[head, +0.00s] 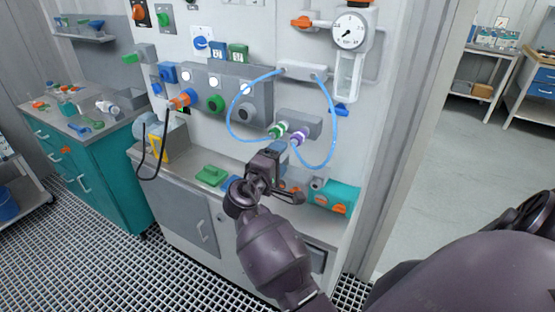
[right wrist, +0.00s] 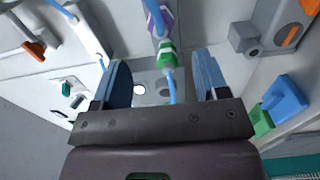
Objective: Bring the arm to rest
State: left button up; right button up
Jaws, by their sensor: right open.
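My right gripper (head: 277,150) is in front of the wall panel, just below a green connector (head: 278,129) and a purple connector (head: 299,137). In the right wrist view its two blue fingers (right wrist: 163,78) stand wide apart with nothing gripped. The green connector (right wrist: 167,55) and the purple connector (right wrist: 157,20) show beyond the gap, with a blue tube (right wrist: 172,88). I cannot tell how far the tube is from the fingers. My left gripper is in neither view.
Blue tubing (head: 232,108) loops from the panel to both connectors. A pressure gauge (head: 350,31) is above right. The ledge below holds a green item (head: 211,175) and a teal-and-orange unit (head: 333,197). A teal cabinet (head: 100,165) stands left. Open floor shows right.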

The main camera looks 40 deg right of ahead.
jog(key=shift+w, duration=0.1)
dwell(0.6)
jog(key=w+a+f+t+y, duration=0.1)
jog(key=w+a+t+y, duration=0.4)
jog(key=y, duration=0.1)
jog(key=s+a+f+m+t+y, duration=0.1)
jog(key=s+a+f+t+y, duration=0.25)
jog(key=f+y, duration=0.25)
jog(key=s+f+m+g+y, duration=0.1)
jog(key=s+f+g+y, duration=0.1)
jog(key=s+f, duration=0.6)
jog(key=s+a+f+m+g+y, duration=0.1)
jog(key=s+f+g+y, duration=0.1)
jog(key=s+f, duration=0.6)
jog(key=s, duration=0.7)
jog(key=shift+s+f+m, duration=0.35)
jog(key=shift+s+m, duration=0.05)
jog(key=shift+a, duration=0.15)
